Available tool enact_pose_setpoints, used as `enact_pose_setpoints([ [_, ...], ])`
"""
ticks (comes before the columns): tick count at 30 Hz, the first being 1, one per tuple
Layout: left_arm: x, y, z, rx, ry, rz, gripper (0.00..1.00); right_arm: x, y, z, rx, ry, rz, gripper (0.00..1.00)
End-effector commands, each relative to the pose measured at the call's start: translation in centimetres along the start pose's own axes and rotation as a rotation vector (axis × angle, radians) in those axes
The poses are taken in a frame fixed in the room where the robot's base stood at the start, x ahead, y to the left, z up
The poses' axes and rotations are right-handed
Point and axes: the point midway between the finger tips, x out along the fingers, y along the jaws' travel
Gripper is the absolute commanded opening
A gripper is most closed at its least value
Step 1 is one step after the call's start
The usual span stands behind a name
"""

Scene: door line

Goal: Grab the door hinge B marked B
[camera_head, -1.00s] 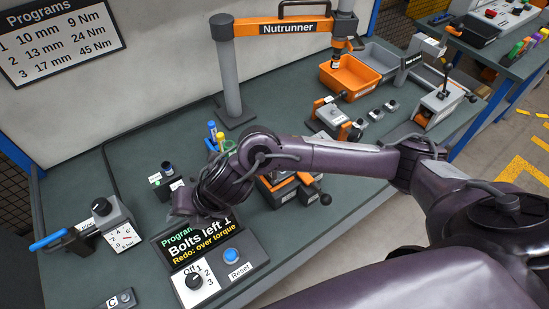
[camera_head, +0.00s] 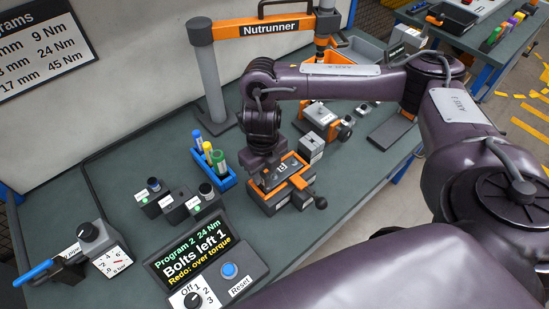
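My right arm comes in from the right and bends down, with its wrist over the orange and dark grey fixture (camera_head: 268,198). My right gripper (camera_head: 266,168) points down at the left side of this fixture; its fingertips are mostly hidden, so I cannot tell whether it is open or shut. A dark grey part (camera_head: 286,169) with a small white letter lies on the fixture, right beside the gripper. The letter is too small to read surely, so I cannot confirm that this is hinge B. My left gripper is not in view.
A small grey block (camera_head: 311,149) stands right behind the fixture. A blue rack (camera_head: 222,180) of coloured markers and several dark button boxes (camera_head: 176,206) stand to the left. The control screen (camera_head: 198,252) is in front, reading "Bolts left 1". The nutrunner post (camera_head: 212,85) rises behind.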

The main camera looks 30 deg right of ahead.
Motion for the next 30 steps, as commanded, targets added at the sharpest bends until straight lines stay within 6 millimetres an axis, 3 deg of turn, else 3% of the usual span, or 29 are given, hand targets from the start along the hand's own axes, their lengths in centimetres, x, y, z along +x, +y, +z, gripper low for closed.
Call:
enact_pose_setpoints([
  [6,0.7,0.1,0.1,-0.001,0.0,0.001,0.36,3.2,0.1,0.2,0.001,0.003,0.001,0.39],
  [17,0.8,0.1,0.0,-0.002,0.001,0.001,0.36,3.8,0.0,0.2,0.001,0.001,-0.001,0.39],
  [26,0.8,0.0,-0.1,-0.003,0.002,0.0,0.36,3.8,0.1,0.3,0.001,0.0,0.0,0.0],
  [30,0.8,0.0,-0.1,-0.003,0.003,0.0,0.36,3.8,0.1,0.3,0.001,0.0,0.0,0.0],
])
